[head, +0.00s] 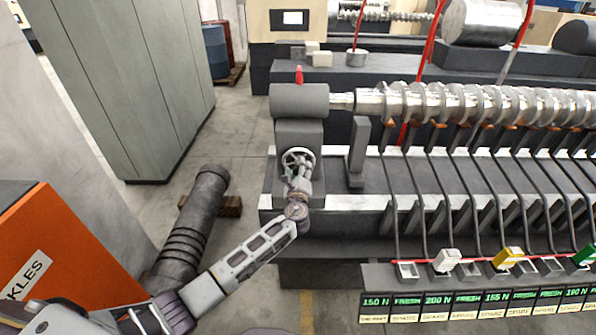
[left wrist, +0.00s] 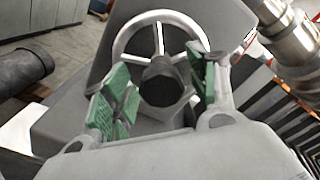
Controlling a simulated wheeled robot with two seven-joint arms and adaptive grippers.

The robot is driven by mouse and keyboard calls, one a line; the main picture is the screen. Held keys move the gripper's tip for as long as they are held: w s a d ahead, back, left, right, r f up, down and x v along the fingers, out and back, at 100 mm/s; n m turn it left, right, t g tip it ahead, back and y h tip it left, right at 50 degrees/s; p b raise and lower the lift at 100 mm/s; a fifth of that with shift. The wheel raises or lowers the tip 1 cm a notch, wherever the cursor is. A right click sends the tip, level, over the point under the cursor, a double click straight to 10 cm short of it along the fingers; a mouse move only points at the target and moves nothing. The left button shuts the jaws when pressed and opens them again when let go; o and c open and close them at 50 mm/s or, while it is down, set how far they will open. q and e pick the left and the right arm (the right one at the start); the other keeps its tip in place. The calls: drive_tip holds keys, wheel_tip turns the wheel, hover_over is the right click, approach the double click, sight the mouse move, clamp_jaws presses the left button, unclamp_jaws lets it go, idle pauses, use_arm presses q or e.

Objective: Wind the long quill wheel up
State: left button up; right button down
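The quill wheel (head: 297,154) is a light grey spoked handwheel on the front of the grey tailstock (head: 299,102). In the left wrist view the wheel (left wrist: 119,42) stands upright just ahead, with a dark hexagonal hub end (left wrist: 162,88) facing me. My left gripper (head: 298,180) is at the wheel's lower front. In the left wrist view its green-padded fingers (left wrist: 158,92) are spread on either side of the hub, with space showing between pads and hub. The wheel's lower part is hidden behind the hub and gripper. My right gripper is not in view.
A long shiny screw shaft (head: 470,104) runs right from the tailstock. Dark curved rods and a row of labelled displays (head: 475,305) fill the right front. A dark cylinder (head: 190,220) lies on the floor left, near an orange cabinet (head: 70,250).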

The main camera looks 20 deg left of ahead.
use_arm(q)
drive_tip(key=v, duration=1.2)
idle(0.6)
idle(0.5)
